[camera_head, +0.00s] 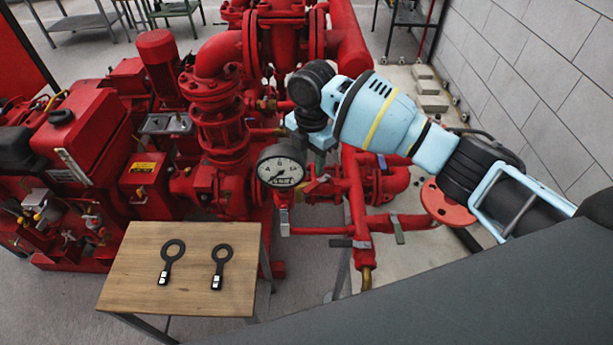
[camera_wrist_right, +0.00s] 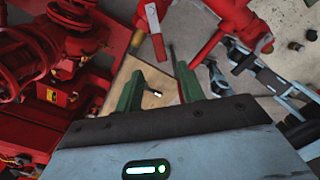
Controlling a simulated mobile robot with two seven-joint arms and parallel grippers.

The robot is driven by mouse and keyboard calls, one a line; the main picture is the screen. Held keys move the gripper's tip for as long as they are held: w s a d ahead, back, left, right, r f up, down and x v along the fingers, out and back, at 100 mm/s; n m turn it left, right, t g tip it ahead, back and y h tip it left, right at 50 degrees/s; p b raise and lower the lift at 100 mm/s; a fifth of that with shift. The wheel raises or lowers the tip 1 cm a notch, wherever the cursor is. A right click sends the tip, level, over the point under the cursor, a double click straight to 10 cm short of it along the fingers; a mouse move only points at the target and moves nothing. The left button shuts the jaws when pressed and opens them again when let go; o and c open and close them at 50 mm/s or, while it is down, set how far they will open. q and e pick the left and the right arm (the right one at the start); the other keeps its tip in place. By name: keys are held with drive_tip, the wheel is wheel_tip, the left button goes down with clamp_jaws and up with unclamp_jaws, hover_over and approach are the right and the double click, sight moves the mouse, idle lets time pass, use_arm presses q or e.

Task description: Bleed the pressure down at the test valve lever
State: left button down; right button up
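My right gripper (camera_head: 320,160) hangs beside the round pressure gauge (camera_head: 281,167), above the red pipework. In the right wrist view its two green fingers (camera_wrist_right: 160,69) stand apart with nothing held between them. Several small levers show: a red one (camera_head: 317,186) just below the gripper, a red and white one (camera_head: 284,216) under the gauge, a grey one (camera_head: 398,230) on the right pipe and a dark one (camera_head: 345,243) lower down. I cannot tell which is the test valve lever. A red and white lever (camera_wrist_right: 152,25) also shows beyond the fingers in the right wrist view.
A wooden table (camera_head: 195,236) in front holds two dark ring-ended tags (camera_head: 172,262) (camera_head: 221,267). Red pump machinery (camera_head: 215,130) fills the left and middle. A grey block wall (camera_head: 545,85) stands at right. Some floor is clear at the front left.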

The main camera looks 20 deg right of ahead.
sight(310, 186)
drive_tip(key=shift+f, duration=3.9)
drive_tip(key=shift+c, duration=0.3)
clamp_jaws()
